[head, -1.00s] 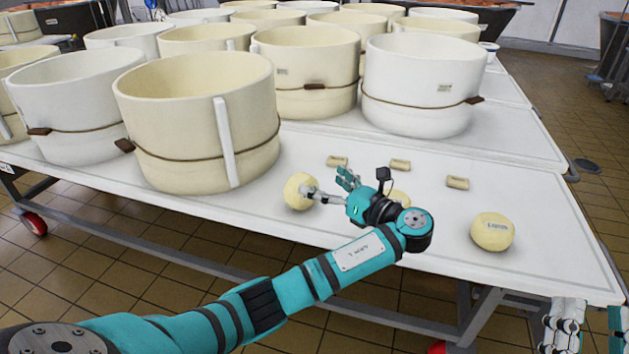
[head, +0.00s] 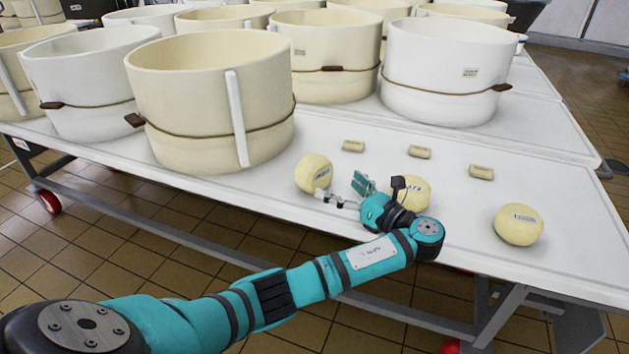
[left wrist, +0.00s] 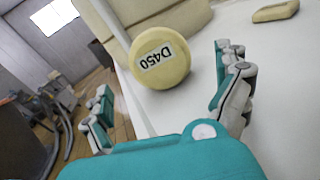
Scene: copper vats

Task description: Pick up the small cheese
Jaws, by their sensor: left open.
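Three small round pale-yellow cheeses sit on the white table: a left one (head: 313,172), a middle one (head: 414,191) partly hidden by my wrist, and a right one (head: 519,225). My left gripper (head: 345,189) is open and empty beside the left cheese, with one fingertip close to its lower front. In the left wrist view a round cheese labelled D450 (left wrist: 160,58) lies ahead of my open left gripper (left wrist: 163,88), beyond the gap between the fingers. I cannot tell whether a finger touches it. My right gripper is not in view.
Small flat yellowish blocks lie behind the cheeses: left (head: 353,146), middle (head: 420,152) and right (head: 481,172). Large cream (head: 208,105) and white (head: 443,75) tubs stand further back. The table (head: 570,255) is clear around the right cheese.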

